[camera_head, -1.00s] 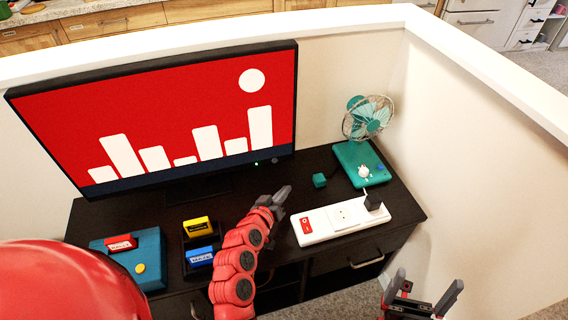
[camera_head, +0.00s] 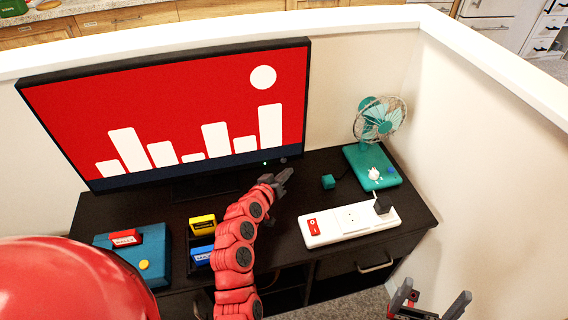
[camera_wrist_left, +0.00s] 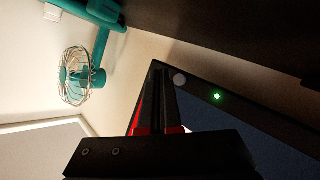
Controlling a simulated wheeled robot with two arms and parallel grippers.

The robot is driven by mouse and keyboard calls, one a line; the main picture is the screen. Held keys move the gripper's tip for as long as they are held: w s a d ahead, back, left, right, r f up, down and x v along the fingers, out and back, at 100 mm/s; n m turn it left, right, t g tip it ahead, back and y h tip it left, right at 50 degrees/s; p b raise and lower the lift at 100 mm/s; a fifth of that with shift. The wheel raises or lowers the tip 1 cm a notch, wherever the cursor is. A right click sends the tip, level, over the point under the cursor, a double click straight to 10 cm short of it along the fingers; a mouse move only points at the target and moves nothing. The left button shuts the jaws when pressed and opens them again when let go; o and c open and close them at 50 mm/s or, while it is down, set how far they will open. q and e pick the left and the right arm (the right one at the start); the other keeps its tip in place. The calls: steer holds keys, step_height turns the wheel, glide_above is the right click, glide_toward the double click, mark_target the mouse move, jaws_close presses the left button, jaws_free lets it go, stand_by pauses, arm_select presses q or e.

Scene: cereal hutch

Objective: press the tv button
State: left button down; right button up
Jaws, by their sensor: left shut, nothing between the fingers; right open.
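The TV (camera_head: 170,115) stands at the back of the dark desk, its screen lit red with white bars and a white circle. A small round grey button (camera_head: 283,161) sits on its lower right bezel, beside a green light (camera_head: 265,163). My left gripper (camera_head: 285,175) is shut and empty, its tips just in front of and below the button; I cannot tell whether they touch. The left wrist view shows the button (camera_wrist_left: 180,80) close beside the fingers and the green light (camera_wrist_left: 217,96). My right gripper (camera_head: 432,298) is open and empty at the lower right.
A white power strip (camera_head: 350,222) with a red switch lies right of my left arm. A blue console (camera_head: 135,252) and cartridges (camera_head: 202,225) lie left. White walls border the desk.

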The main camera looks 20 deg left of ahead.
arm_select(q)
steer(key=shift+w+a, duration=0.45)
steer(key=shift+w, duration=0.25)
stand_by(1.0)
steer(key=shift+b, duration=0.3)
stand_by(0.3)
steer(key=shift+w+a, duration=0.25)
steer(key=shift+w, duration=0.1)
steer(key=shift+w+a+b, duration=0.2)
steer(key=shift+w+b, duration=0.1)
steer(key=shift+b, duration=0.15)
stand_by(0.4)
steer(key=shift+s+d, duration=0.1)
steer(key=shift+s, duration=0.05)
steer(key=shift+s+d, duration=0.35)
steer(key=shift+s, duration=0.2)
stand_by(0.4)
